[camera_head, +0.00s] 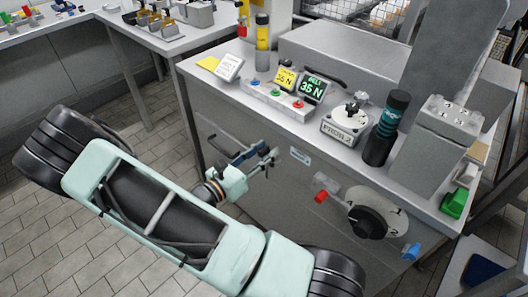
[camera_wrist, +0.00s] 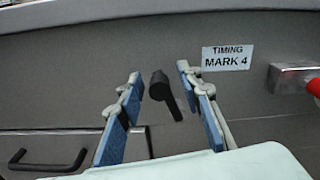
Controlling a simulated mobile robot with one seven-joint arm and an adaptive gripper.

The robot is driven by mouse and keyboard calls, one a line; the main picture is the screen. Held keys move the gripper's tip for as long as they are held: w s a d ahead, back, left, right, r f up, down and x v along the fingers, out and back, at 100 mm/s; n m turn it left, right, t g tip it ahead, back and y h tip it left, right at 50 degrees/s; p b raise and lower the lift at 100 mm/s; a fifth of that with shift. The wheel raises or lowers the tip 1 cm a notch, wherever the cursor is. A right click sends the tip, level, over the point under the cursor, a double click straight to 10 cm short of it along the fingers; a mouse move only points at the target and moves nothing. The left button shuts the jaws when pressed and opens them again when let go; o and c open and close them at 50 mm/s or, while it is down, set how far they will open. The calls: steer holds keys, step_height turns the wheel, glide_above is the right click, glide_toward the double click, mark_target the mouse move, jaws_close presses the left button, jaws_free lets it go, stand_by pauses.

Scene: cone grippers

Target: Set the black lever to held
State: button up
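The black lever (camera_wrist: 166,92) is on the grey machine's front panel. Its round hub is at the upper end and its arm points down and slightly right. In the wrist view it shows between the two blue-padded fingers of my gripper (camera_wrist: 162,88), with a gap on each side. The fingers are open and I see no contact. In the head view my gripper (camera_head: 264,160) reaches the front panel left of the timing label, and I cannot make out the lever clearly there. No marking for "held" is readable.
A label reading "TIMING MARK 4" (camera_wrist: 228,58) is right of the lever. A red-ended lever (camera_head: 321,196), a black dial (camera_head: 374,215) and a blue-ended part (camera_head: 411,251) are farther right. A black handle (camera_wrist: 47,160) is lower left. The machine top (camera_head: 340,105) holds several items.

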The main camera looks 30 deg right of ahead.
steer(key=shift+c, duration=0.2)
jaws_close()
steer(key=shift+s+d+r+m+p, duration=0.15)
steer(key=shift+s+m+p, duration=0.25)
steer(key=shift+m, duration=0.6)
steer(key=shift+s+d+m, duration=0.2)
steer(key=shift+s+m, duration=0.45)
steer(key=shift+m, duration=0.45)
steer(key=shift+o, duration=0.2)
jaws_free()
steer(key=shift+a, duration=0.1)
